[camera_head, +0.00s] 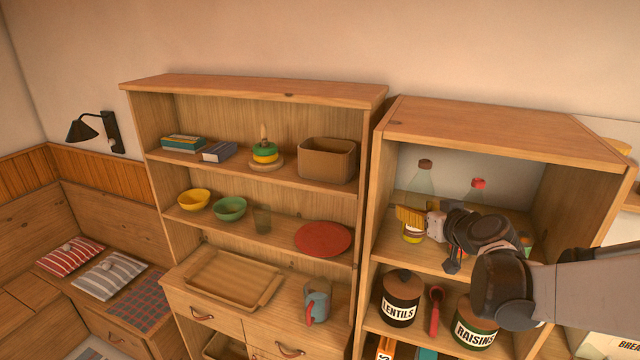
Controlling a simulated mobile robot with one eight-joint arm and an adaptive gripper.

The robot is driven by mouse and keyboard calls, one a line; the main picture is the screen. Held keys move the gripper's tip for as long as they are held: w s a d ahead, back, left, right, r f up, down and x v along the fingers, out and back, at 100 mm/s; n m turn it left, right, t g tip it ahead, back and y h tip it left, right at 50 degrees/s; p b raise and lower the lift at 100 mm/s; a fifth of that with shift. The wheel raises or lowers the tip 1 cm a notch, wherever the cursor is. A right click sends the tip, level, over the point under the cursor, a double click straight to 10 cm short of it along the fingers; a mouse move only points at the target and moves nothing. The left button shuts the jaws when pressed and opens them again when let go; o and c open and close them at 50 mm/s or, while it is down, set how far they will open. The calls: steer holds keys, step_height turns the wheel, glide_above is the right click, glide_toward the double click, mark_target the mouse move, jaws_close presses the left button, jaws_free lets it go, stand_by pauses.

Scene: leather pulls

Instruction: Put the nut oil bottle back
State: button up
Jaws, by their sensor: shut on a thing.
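A clear glass bottle with a brown cap (421,182) stands about upright at the upper shelf of the right-hand cabinet, with yellowish liquid low in it. I take it to be the nut oil bottle; its name cannot be read. My gripper (432,222) reaches in from the right and is shut on its lower part, hiding some of it. I cannot tell whether its base touches the shelf. A second clear bottle with a red cap (478,188) stands to the right, partly hidden behind my gripper.
The cabinet's side walls and top (490,130) enclose the shelf. Below are a lentils jar (400,308), a red scoop (435,308) and a raisins jar (476,335). The left shelf unit (250,85) holds bowls, a red plate (323,238), a basket (327,162) and a tray (221,283).

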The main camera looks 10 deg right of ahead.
mark_target(410, 202)
steer(key=shift+w+f, duration=1.8)
steer(key=shift+w, duration=0.05)
steer(key=shift+s, duration=0.15)
steer(key=shift+f, duration=0.1)
steer(key=o, duration=1.4)
steer(key=shift+c, duration=0.2)
